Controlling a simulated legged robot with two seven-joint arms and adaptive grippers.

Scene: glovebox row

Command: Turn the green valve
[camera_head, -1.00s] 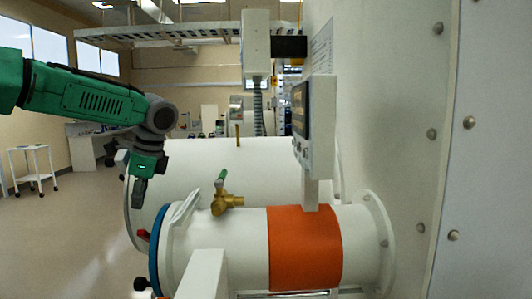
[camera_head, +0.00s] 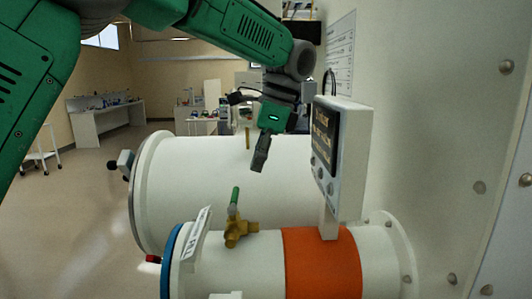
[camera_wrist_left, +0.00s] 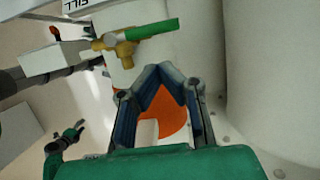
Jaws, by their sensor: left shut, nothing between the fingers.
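The green valve has a green lever handle (camera_head: 234,201) on a brass body (camera_head: 239,231). It sits on top of the smaller white cylinder, with the handle pointing up. My left gripper (camera_head: 259,166) is shut and empty. In the head view it appears above and slightly right of the handle, apart from it. In the left wrist view the gripper's fingertips (camera_wrist_left: 158,70) meet below the green handle (camera_wrist_left: 152,30) in the picture, not touching it. A small green and dark part at that view's lower left looks like my right gripper (camera_wrist_left: 76,130); its jaws are unclear.
A control panel (camera_head: 340,155) on a post stands close right of my left gripper. An orange band (camera_head: 322,263) wraps the smaller cylinder (camera_head: 262,270). A larger white cylinder (camera_head: 180,185) lies behind. A white wall rises at right. Open floor lies left.

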